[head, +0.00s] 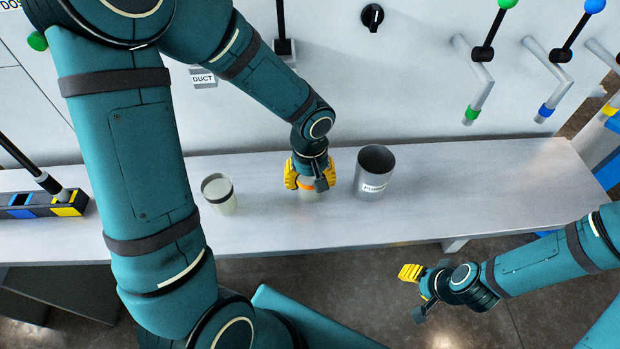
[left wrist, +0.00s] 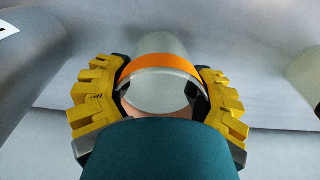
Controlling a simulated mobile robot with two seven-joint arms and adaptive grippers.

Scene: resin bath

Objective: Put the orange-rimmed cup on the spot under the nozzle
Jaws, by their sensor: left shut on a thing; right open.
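The orange-rimmed cup (head: 307,194) is at the middle of the grey bench, partly hidden by my left gripper (head: 308,178). My left gripper is shut on it from above. In the left wrist view the orange rim of the cup (left wrist: 160,63) shows between the yellow fingers of my left gripper (left wrist: 158,98). I cannot tell whether its base touches the bench. A green-tipped nozzle (head: 472,114) and a blue-tipped nozzle (head: 545,112) hang from the wall at the right. No marked spot is clear beneath them. My right gripper (head: 418,292) is open and empty in front of the bench.
A grey container (head: 375,172), its label partly legible, stands just right of the held cup. A dark rack (head: 42,206) with coloured squares sits at the far left. The bench's right part (head: 480,190) is clear.

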